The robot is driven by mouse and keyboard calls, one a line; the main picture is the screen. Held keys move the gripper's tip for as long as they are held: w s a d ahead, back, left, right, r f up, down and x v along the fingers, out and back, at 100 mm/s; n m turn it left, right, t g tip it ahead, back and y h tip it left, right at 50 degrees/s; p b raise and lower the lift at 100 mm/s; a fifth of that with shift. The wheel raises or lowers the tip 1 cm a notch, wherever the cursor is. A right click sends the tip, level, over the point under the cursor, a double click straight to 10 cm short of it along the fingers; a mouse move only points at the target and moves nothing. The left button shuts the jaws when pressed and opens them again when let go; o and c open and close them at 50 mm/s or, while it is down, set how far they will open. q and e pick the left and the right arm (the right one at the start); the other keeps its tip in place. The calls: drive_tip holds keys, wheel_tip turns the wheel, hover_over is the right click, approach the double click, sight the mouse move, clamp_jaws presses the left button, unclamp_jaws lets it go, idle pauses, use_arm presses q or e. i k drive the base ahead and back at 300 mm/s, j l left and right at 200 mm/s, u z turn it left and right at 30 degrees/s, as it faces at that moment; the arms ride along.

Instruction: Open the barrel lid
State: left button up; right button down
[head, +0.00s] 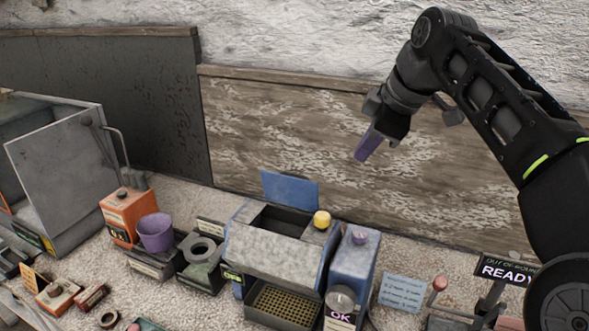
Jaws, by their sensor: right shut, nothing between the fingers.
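A blue machine with a worn grey curved housing (270,252) stands in the middle of the bench; it seems to be the barrel unit. A blue flat panel (290,188), apparently its lid, stands upright at the back, behind a dark opening (287,219) in the top. A yellow knob (321,219) sits on the machine's right end. My right gripper (366,146) has purple fingers, is shut and empty, and hangs in the air above and behind the machine, apart from it. My left gripper is not in view.
A blue box (352,265) with a purple knob adjoins on the right. A purple cup (156,232), an orange box (127,213) and an open grey cabinet (65,165) stand left. A READY sign (507,271) stands right. A wall bounds the back.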

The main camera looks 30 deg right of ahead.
sight(283, 189)
drive_tip(key=i+j+z, duration=0.3)
drive_tip(key=j, duration=0.35)
drive_tip(key=i+j+z, duration=0.15)
drive_tip(key=j, duration=0.2)
drive_tip(key=i, duration=0.05)
